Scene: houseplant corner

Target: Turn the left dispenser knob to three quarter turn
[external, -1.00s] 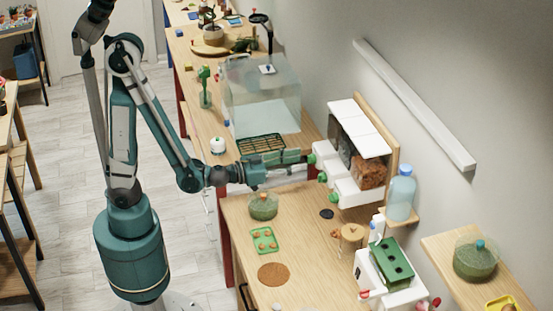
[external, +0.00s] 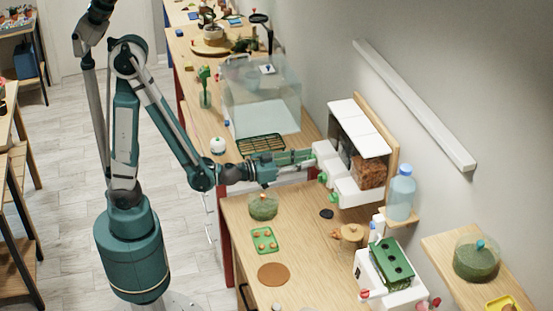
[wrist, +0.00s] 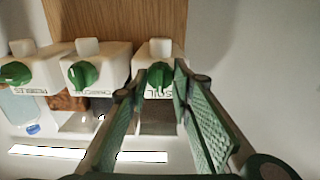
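The dispenser is a row of white units, each with a green knob. In the wrist view, the knob (wrist: 160,76) of the rightmost unit lies between my fingertips. In the external view, this is the far-left unit (external: 326,154), its knob mostly hidden by my gripper (external: 309,157). My gripper (wrist: 161,80) is open, one finger on each side of the knob. A small gap shows on the left; the right fingertip is very close, and I cannot tell if it touches. The other two knobs, middle (wrist: 83,74) and left (wrist: 16,73) in the wrist view, are clear of my fingers.
A glass tank (external: 262,100) and a dark green rack (external: 261,143) stand behind my gripper. A round green jar (external: 263,206) and a green tray (external: 264,240) sit on the bench below. A blue bottle (external: 401,193) stands right of the dispenser.

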